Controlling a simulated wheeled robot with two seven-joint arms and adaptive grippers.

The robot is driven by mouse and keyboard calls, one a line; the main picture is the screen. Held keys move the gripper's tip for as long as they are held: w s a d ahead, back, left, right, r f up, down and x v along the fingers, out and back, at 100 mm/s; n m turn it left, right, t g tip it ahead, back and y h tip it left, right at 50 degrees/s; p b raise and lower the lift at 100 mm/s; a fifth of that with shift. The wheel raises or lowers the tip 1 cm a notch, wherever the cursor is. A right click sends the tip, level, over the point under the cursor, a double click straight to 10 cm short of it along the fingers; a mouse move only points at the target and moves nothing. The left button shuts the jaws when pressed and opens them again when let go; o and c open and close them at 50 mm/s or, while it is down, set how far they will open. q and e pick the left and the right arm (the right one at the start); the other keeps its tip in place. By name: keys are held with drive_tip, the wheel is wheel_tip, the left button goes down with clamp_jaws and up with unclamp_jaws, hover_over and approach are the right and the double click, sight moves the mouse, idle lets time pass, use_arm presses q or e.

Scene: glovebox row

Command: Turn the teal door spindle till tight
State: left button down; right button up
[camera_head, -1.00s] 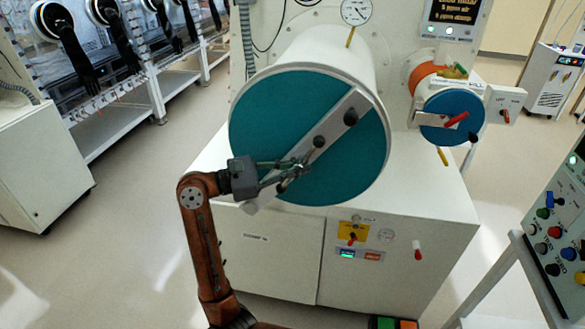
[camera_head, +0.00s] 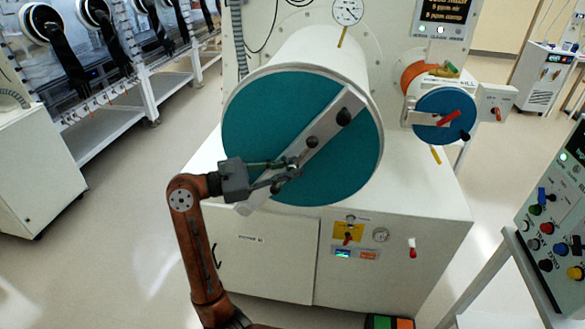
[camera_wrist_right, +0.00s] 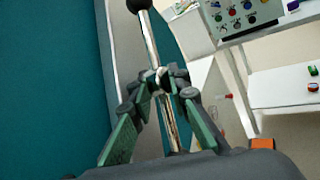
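The round teal door (camera_head: 250,125) closes the front of a white cylinder. A pale grey bar (camera_head: 330,128) lies slantwise across it, from upper right to lower left. The spindle's dark hub (camera_head: 312,142) sits near the door's middle, with a black knob (camera_head: 343,117) up and to its right. My right gripper (camera_head: 292,165) is at the door's lower left, in front of the bar. In the right wrist view its fingertips (camera_wrist_right: 163,80) meet around a thin metal rod (camera_wrist_right: 150,38) with a black ball end (camera_wrist_right: 138,5). My left gripper is not in view.
A smaller blue door (camera_head: 440,125) with a red handle is to the right. The white cabinet (camera_head: 262,262) stands below the teal door. A control panel (camera_head: 550,225) with coloured knobs stands at the right edge. Open floor (camera_head: 110,240) lies to the left.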

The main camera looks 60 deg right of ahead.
drive_tip(key=v, duration=1.1)
drive_tip(key=shift+a, duration=0.2)
